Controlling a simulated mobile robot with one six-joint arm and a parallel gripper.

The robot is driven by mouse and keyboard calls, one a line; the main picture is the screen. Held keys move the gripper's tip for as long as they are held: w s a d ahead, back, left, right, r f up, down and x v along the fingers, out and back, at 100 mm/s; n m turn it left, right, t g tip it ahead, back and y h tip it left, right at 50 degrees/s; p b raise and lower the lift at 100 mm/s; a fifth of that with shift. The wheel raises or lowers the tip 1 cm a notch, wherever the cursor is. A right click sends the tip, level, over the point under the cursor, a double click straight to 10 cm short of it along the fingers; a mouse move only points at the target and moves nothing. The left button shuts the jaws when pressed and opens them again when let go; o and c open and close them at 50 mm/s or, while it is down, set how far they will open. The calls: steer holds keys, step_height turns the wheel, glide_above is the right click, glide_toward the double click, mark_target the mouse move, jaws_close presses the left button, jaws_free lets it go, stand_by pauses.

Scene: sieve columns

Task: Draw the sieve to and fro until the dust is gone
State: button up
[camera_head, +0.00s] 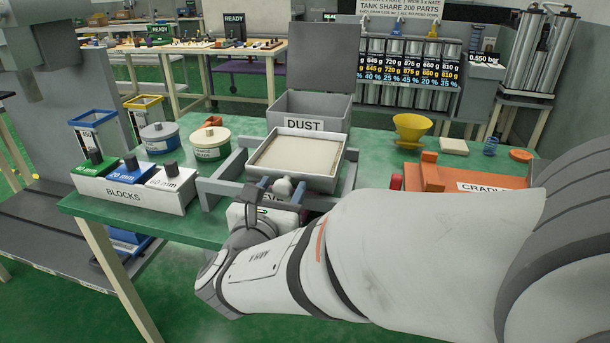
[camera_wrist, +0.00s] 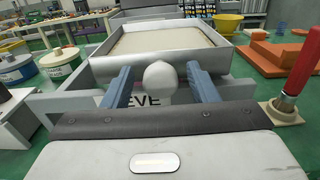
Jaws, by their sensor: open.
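The sieve (camera_head: 335,153) is a shallow, light-grey square tray with a beige bed inside, seated in a grey rail frame (camera_head: 217,187) on the green table. Its round pale knob (camera_wrist: 160,75) faces me at the front. My gripper (camera_wrist: 160,88) is open, with one blue finger on each side of the knob and gaps visible between fingers and knob. In the head view my gripper (camera_head: 284,186) is at the front of the sieve. The grey box labelled DUST (camera_head: 303,124) stands behind the sieve with its lid up. The sieve's label is partly hidden by the knob and fingers.
A white BLOCKS box (camera_head: 125,194) and two lidded tubs (camera_head: 160,138) stand left. An orange cradle (camera_head: 440,178), a yellow funnel (camera_head: 412,129) and a red handle (camera_wrist: 301,62) are on the right. My arm covers the table's front right.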

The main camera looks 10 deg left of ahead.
steer(key=shift+w, duration=0.4)
steer(key=shift+c, duration=0.2)
jaws_close()
